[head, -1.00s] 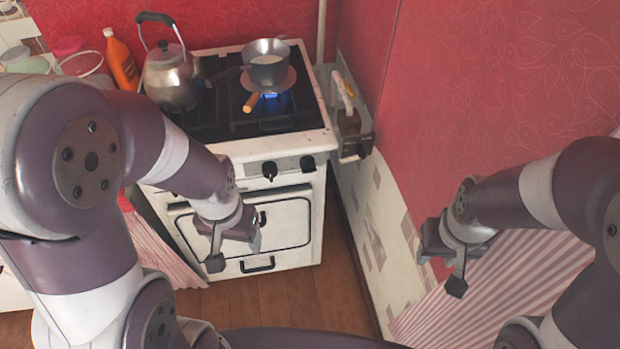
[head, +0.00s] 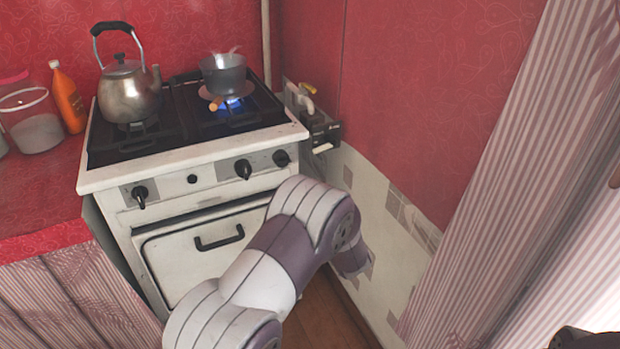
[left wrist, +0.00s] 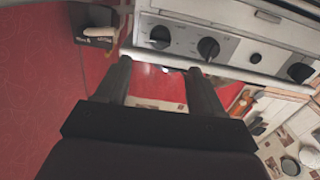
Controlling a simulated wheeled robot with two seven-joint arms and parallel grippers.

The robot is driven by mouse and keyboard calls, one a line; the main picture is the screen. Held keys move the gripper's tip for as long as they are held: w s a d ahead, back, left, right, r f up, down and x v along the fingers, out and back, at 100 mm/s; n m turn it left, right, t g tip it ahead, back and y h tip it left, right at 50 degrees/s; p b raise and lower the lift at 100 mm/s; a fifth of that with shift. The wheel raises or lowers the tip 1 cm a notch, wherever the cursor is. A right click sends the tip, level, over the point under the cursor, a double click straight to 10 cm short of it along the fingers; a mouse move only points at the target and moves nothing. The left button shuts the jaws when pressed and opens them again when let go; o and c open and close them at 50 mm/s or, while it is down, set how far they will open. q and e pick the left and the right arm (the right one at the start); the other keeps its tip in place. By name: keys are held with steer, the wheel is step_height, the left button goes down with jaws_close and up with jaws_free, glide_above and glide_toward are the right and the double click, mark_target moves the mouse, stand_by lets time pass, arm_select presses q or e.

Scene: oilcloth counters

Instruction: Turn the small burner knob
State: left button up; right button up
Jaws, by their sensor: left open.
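The white stove front carries black knobs in a row. In the head view there is a right knob (head: 281,158), a middle knob (head: 243,169) and a left knob (head: 140,195), with a small round black piece (head: 193,179) between the last two. No label tells which is the small burner's. My left arm crosses in front of the oven and hides its gripper there. In the left wrist view my left gripper (left wrist: 160,66) is open and empty. The right knob (left wrist: 160,37) and middle knob (left wrist: 208,48) lie just beyond its fingertips, apart from them.
A steaming pot (head: 224,75) sits over a lit blue flame (head: 230,99). A kettle (head: 130,90) stands on the left burner. A valve box (head: 322,128) is on the wall right of the stove. The oven handle (head: 219,238) protrudes below the knobs.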

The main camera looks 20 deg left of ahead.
mark_target(285, 165)
arm_select(q)
steer(key=x, duration=0.4)
steer(key=b+x, duration=0.1)
steer(key=x, duration=0.3)
steer(key=b+x, duration=0.1)
steer(key=x, duration=0.4)
steer(key=shift+a+r, duration=0.1)
steer(key=shift+r, duration=0.2)
steer(key=shift+s, duration=0.1)
steer(key=c, duration=1)
